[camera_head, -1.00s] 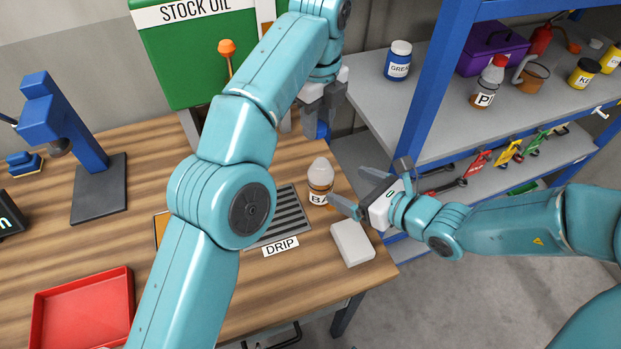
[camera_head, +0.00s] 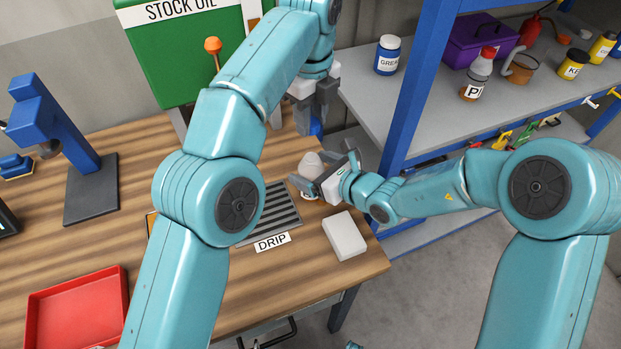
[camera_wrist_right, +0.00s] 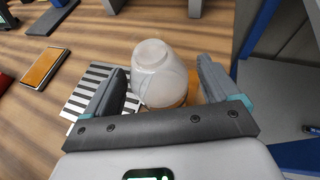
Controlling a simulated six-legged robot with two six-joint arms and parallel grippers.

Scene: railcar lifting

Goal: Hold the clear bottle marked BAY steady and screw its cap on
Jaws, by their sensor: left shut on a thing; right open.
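The clear bottle (camera_head: 308,163) stands upright and uncapped on the bench beside the drip grate; its label is hidden by my right gripper. In the right wrist view the bottle (camera_wrist_right: 160,72) shows a pale shoulder and neck with amber below. My right gripper (camera_head: 326,173) is open, with its fingers on either side of the bottle; I cannot tell whether they touch it. My left gripper (camera_head: 318,110) is shut on a small blue cap (camera_head: 316,128), above and behind the bottle, apart from it.
The drip grate (camera_head: 278,215) lies left of the bottle and a white block (camera_head: 344,236) in front. A red tray (camera_head: 77,312) and a blue press (camera_head: 55,120) stand at left. A shelf (camera_head: 420,105) with a P bottle (camera_head: 476,75) and jars is at right.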

